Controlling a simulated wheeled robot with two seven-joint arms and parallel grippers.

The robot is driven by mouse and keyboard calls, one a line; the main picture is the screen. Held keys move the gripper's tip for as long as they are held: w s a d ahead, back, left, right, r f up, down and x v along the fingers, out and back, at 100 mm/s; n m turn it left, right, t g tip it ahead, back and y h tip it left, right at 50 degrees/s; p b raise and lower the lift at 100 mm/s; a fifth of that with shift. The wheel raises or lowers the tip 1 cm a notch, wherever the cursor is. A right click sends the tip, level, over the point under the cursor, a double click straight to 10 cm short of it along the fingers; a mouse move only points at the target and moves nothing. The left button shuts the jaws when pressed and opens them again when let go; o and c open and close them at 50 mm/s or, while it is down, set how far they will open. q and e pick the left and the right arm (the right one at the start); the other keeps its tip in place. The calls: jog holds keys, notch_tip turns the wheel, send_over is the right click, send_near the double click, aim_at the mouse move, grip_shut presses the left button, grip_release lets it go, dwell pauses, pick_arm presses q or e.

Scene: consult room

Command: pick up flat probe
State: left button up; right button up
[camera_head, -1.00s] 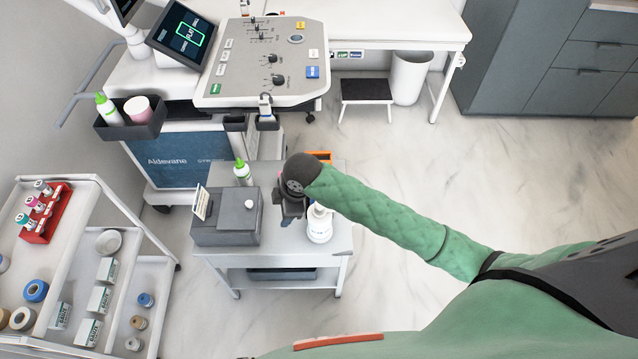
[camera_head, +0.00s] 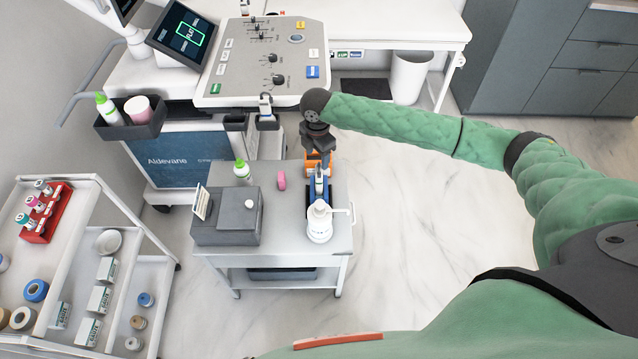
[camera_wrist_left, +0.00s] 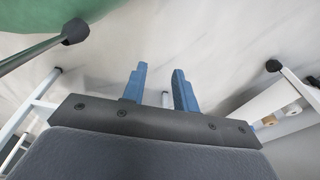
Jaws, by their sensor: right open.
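My right gripper (camera_head: 320,152) hangs over the back right of the small grey cart (camera_head: 285,258), pointing down; its fingers are small and partly hidden, and it is open. A pale probe-like piece (camera_head: 265,107) also sits at the console's front edge. I cannot tell which is the flat probe. My left gripper shows in the left wrist view (camera_wrist_left: 159,92), its blue fingers apart and empty.
A white pump bottle (camera_head: 319,224) stands just in front of the blue holder. The cart also bears a pink piece (camera_head: 282,180), a grey box (camera_head: 226,217) and a green-capped bottle (camera_head: 242,173). The console (camera_head: 255,85) is behind; a shelf trolley (camera_head: 70,260) stands left.

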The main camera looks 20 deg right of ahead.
aim_at(319, 171)
jog(key=shift+f, duration=0.55)
jog(key=shift+d+f+p, duration=0.1)
jog(key=shift+f+p, duration=0.35)
jog(key=shift+f, duration=0.4)
jog(key=f+p, duration=0.3)
jog(key=f, duration=0.1)
jog(key=shift+s+d, duration=0.1)
jog(key=shift+s, duration=0.25)
jog(key=shift+f, duration=0.5)
pick_arm(q)
jog(key=s+a+f, duration=0.2)
jog(key=s+f, duration=0.1)
jog(key=s, duration=0.5)
jog(key=shift+s+f, duration=0.15)
jog(key=shift+f, duration=0.15)
pick_arm(e)
jog(key=c, duration=1)
